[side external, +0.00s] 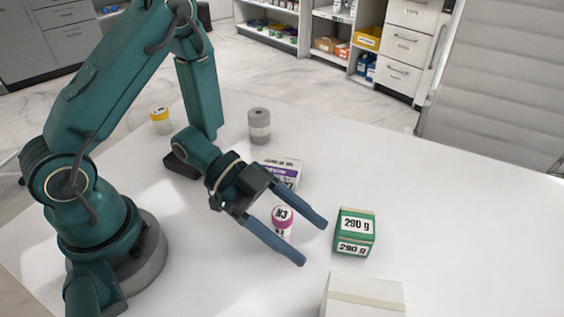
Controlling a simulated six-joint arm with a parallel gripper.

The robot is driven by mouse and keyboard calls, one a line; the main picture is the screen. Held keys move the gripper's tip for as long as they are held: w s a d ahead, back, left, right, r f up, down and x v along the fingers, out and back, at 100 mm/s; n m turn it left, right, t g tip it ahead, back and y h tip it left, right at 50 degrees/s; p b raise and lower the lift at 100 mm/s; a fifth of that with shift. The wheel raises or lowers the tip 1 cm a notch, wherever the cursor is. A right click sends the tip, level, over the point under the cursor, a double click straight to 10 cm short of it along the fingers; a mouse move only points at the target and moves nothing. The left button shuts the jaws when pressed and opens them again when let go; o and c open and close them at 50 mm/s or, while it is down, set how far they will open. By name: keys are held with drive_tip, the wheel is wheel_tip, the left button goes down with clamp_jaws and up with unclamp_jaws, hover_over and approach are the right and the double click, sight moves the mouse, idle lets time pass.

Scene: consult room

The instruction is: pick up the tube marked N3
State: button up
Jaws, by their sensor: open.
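In this view the tube shows between the two fingers, with a gap to each. Its lower part is partly hidden behind the nearer finger. I cannot tell the fingers' height above the table.
A green box marked 290 g (355,232) stands right of the fingertips. A white and purple box (284,172) is behind my gripper. A grey jar (259,126) and a yellow-topped jar (160,121) stand farther back. A pale box (364,297) is at the front. The table's right side is clear.

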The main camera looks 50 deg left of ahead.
clamp_jaws()
drive_tip(key=shift+r, duration=0.2)
